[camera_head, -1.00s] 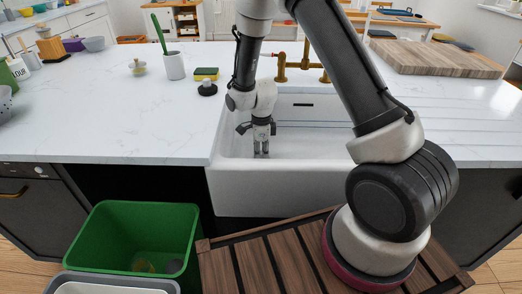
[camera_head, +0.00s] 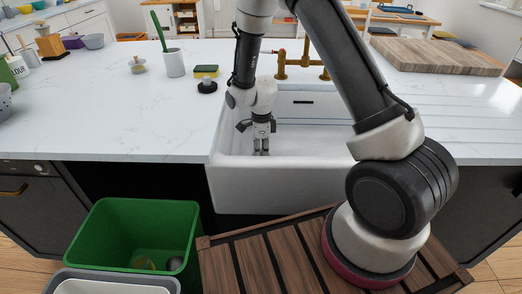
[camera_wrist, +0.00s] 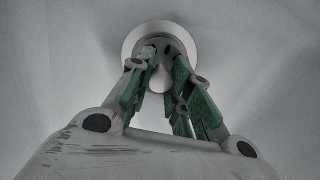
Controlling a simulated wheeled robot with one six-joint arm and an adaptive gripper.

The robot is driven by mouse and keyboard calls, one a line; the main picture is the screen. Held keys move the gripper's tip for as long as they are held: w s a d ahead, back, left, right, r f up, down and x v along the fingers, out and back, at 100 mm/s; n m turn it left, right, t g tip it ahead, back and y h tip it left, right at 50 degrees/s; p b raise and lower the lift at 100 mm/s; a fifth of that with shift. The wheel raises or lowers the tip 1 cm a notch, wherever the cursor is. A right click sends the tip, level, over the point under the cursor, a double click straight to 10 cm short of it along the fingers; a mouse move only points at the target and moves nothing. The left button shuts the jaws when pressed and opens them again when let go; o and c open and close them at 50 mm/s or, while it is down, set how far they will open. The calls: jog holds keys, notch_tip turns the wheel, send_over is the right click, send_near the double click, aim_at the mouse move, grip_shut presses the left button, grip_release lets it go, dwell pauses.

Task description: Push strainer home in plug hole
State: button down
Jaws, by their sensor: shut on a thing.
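My gripper (camera_head: 261,151) points down inside the white sink (camera_head: 290,185), low over its floor. In the wrist view, my gripper (camera_wrist: 164,60) has its green-padded fingers closed in around the small pale knob of the strainer (camera_wrist: 160,79). The plug hole's pale round rim (camera_wrist: 190,36) shows around the fingertips. The strainer sits at or within this ring, but the fingers hide much of it. I cannot tell whether it is fully seated. In the head view the sink's front wall and my gripper hide the strainer and plug hole.
A brass tap (camera_head: 281,66) stands behind the sink. A sponge (camera_head: 206,71), a dark round-based item (camera_head: 207,87) and a white pot (camera_head: 175,64) stand on the left counter. A wooden board (camera_head: 435,57) lies at right. A green bin (camera_head: 135,225) stands at front left.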

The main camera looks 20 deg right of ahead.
aim_at(261, 150)
jog(key=shift+f, duration=1.3)
jog(key=c, duration=1.2)
grip_release()
jog(key=shift+c, duration=0.2)
notch_tip(261, 150, up, 12)
jog(key=shift+f, duration=0.1)
